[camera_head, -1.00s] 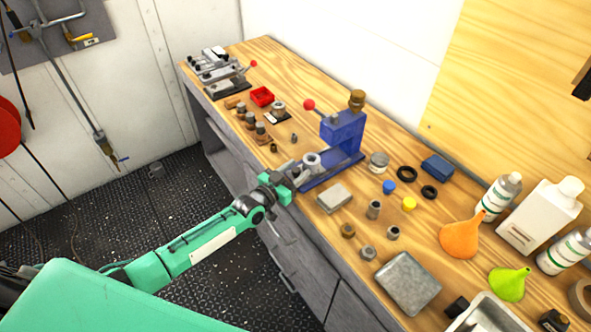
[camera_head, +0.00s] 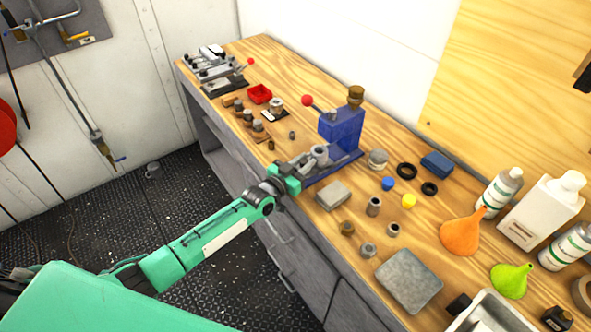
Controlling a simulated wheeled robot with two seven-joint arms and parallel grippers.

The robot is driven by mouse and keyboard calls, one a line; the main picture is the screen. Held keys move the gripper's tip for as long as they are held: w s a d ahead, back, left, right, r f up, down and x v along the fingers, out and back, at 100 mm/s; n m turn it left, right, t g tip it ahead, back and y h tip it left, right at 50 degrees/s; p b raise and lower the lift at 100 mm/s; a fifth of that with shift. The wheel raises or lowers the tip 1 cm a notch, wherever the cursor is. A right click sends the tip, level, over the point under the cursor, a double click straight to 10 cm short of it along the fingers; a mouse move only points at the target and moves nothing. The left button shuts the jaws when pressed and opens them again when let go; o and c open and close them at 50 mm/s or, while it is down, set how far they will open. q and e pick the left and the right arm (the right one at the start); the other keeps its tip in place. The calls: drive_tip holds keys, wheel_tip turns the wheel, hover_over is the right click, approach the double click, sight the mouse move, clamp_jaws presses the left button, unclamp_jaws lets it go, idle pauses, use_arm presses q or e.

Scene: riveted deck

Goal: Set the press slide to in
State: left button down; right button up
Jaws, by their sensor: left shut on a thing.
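A blue press (camera_head: 341,128) with a red-knobbed lever stands on the wooden bench near its front edge. Its grey slide (camera_head: 303,161), carrying a round metal piece (camera_head: 319,153), sits on the blue base close to the press body. My left gripper (camera_head: 292,174) reaches in from the left at the bench's front edge. It is shut on the outer end of the press slide; the fingertips partly hide that end. My right gripper is not in view.
A grey block (camera_head: 332,195) and metal bushings (camera_head: 373,206) lie right of the press. A red tray (camera_head: 260,94) and several knobbed pieces stand to its left. Bottles and an orange funnel (camera_head: 462,234) are at the right.

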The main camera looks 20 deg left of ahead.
use_arm(q)
drive_tip(key=shift+w+d, duration=0.1)
drive_tip(key=shift+w, duration=0.1)
drive_tip(key=c, duration=1.2)
unclamp_jaws()
drive_tip(key=shift+s, duration=0.1)
drive_tip(key=shift+s+a+f, duration=0.1)
drive_tip(key=shift+s+a, duration=0.15)
drive_tip(key=shift+s, duration=0.2)
drive_tip(key=shift+b+v, duration=1)
drive_tip(key=shift+v, duration=5.35)
drive_tip(key=shift+o, duration=0.2)
